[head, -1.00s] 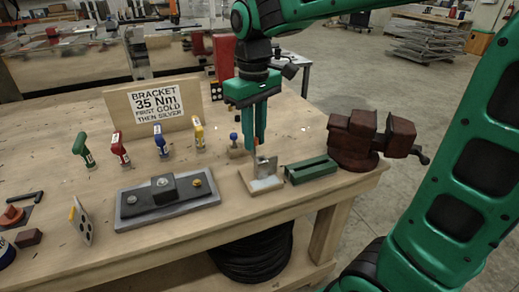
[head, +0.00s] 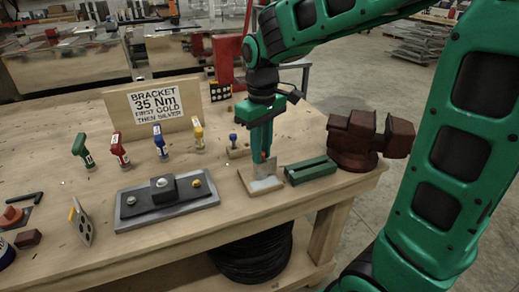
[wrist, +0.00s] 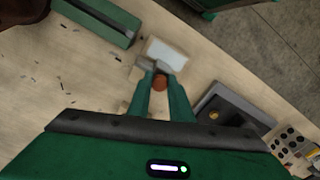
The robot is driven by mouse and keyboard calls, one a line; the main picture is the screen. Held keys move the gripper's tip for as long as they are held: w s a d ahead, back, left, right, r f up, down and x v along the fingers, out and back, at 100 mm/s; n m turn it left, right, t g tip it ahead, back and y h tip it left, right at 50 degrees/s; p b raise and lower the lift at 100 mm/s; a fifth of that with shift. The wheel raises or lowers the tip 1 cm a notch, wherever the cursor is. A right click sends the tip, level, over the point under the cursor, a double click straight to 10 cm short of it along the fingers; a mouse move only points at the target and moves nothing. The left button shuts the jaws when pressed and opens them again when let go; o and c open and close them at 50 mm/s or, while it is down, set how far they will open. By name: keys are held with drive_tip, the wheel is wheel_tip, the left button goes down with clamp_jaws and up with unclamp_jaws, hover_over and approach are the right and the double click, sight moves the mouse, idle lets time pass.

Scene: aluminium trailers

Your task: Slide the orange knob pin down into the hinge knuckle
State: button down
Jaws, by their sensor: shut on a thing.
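The orange knob pin (wrist: 160,83) shows as a round orange knob between my fingertips in the wrist view. In the head view a bit of its orange (head: 263,156) shows at the fingertips. My gripper (head: 262,150) is shut on the pin and points down over the hinge block. The hinge (head: 264,173), a pale metal plate on a small wooden base (head: 263,188), stands near the table's front edge. The plate also shows in the wrist view (wrist: 166,52), just beyond the knob. The knuckle and the pin's lower end are hidden, so I cannot tell how far the pin is in.
A green channel block (head: 310,170) stands just right of the hinge, with a dark red vise (head: 356,140) beyond it. A grey plate with a bracket (head: 167,201) lies to the left. A blue-knobbed piece (head: 233,141) stands close behind. Bare table lies in front.

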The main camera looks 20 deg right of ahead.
drive_tip(key=shift+s+f, duration=0.1)
drive_tip(key=shift+f, duration=0.1)
drive_tip(key=shift+f, duration=0.15)
drive_tip(key=c, duration=1.6)
unclamp_jaws()
drive_tip(key=shift+s+f, duration=0.1)
drive_tip(key=shift+s, duration=0.1)
drive_tip(key=shift+w+r, duration=0.2)
drive_tip(key=shift+r, duration=0.15)
wheel_tip(320, 180, up, 12)
drive_tip(key=shift+r, duration=0.2)
drive_tip(key=s+d+f+m, duration=0.3)
drive_tip(key=s+d+f, duration=0.1)
drive_tip(key=s, duration=0.3)
drive_tip(key=s+d+f+m, duration=0.4)
drive_tip(key=s+d+f, duration=0.1)
drive_tip(key=s+d, duration=0.2)
drive_tip(key=s+d+f+m, duration=0.3)
drive_tip(key=s+d+f, duration=0.2)
drive_tip(key=s, duration=0.4)
drive_tip(key=shift+d+f+m, duration=0.25)
drive_tip(key=shift+d+m, duration=0.15)
drive_tip(key=shift+d, duration=0.25)
